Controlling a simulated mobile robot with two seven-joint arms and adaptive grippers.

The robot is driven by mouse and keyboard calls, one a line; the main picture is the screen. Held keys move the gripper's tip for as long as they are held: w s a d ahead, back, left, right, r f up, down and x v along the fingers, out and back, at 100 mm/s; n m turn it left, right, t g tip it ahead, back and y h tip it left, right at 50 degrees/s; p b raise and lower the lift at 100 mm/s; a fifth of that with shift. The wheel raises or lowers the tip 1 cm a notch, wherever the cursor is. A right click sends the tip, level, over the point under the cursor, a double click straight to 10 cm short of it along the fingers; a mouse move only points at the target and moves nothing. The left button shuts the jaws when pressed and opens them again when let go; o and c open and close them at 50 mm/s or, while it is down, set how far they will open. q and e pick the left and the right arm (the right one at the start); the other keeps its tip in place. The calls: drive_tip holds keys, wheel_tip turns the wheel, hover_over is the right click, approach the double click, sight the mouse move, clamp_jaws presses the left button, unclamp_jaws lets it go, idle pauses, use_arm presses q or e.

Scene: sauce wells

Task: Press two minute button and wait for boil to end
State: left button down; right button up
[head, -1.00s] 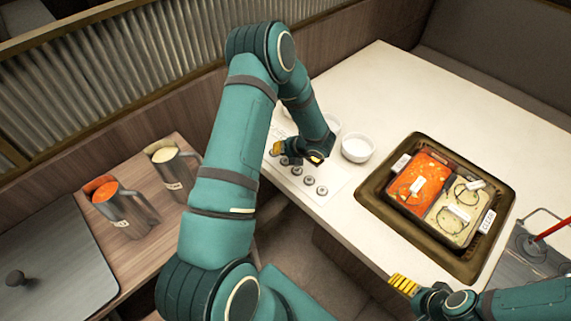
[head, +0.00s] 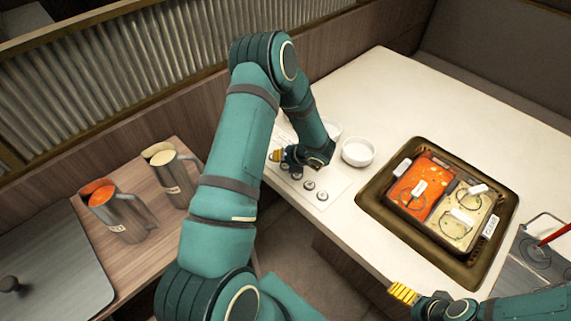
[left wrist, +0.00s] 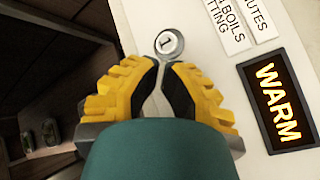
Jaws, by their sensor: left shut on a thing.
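A row of small round buttons (head: 309,185) sits on a white panel at the table's edge. My left gripper (head: 277,155) is low over this panel and covers part of the row. In the left wrist view its yellow fingers (left wrist: 160,75) are brought together, just short of a round button marked 1 (left wrist: 169,43). What is between the fingers cannot be made out. A dark display (left wrist: 277,98) beside it reads WARM in lit letters. The two-part pot (head: 418,218) holds red broth and pale broth. My right gripper (head: 403,292) is near the table's front edge; its opening is unclear.
White bowls (head: 357,152) stand just beyond the panel. Two metal jugs, one of red liquid (head: 118,212) and one of pale liquid (head: 172,178), stand on the wooden side surface. A brown frame (head: 400,228) surrounds the pot. The far table top is clear.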

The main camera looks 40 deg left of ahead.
sight(282, 165)
use_arm(q)
drive_tip(key=shift+f, duration=0.1)
idle(0.6)
drive_tip(key=shift+f+b, duration=0.35)
drive_tip(key=shift+b, duration=0.05)
drive_tip(key=shift+r+p, duration=0.3)
drive_tip(key=shift+r, duration=0.2)
drive_tip(key=shift+r+p, duration=2.15)
drive_tip(key=shift+r, duration=0.9)
drive_tip(key=shift+f, duration=0.1)
